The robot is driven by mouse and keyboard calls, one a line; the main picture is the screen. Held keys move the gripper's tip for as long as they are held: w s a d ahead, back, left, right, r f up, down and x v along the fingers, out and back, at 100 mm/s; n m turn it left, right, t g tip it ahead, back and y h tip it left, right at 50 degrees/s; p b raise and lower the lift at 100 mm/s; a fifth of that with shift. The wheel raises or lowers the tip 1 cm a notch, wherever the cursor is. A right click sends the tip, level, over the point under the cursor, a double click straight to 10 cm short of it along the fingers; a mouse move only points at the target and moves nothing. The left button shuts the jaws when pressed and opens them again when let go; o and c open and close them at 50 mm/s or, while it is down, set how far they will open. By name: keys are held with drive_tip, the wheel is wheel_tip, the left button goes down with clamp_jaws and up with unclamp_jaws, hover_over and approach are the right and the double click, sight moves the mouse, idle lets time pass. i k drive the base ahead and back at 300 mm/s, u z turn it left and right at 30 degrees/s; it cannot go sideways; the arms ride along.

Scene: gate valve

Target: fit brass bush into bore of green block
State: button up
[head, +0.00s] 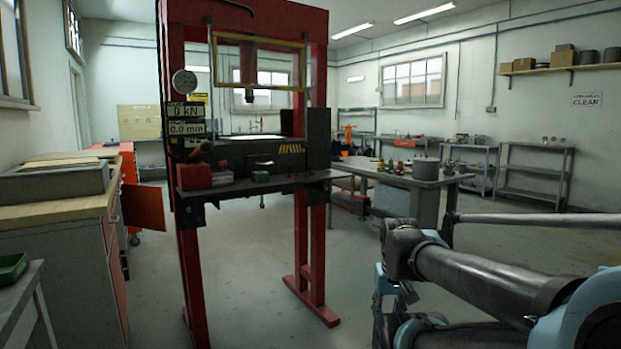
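A red press (318,200) stands left of centre with a dark shelf (300,181) across its front. I cannot pick out the brass bush for certain. My arm reaches in from the lower right. Its dark end, where my gripper seems to be (388,325), hangs at the bottom edge, apart from the press; its fingers are not clear.
A wooden-topped bench (75,212) with an orange open door (143,205) stands at left, with a green tray (12,268) nearer. A grey table (420,178) with several small brass-coloured parts (390,165) stands behind my arm. Floor before the press is clear.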

sight(260, 177)
drive_tip(key=i, duration=1.6)
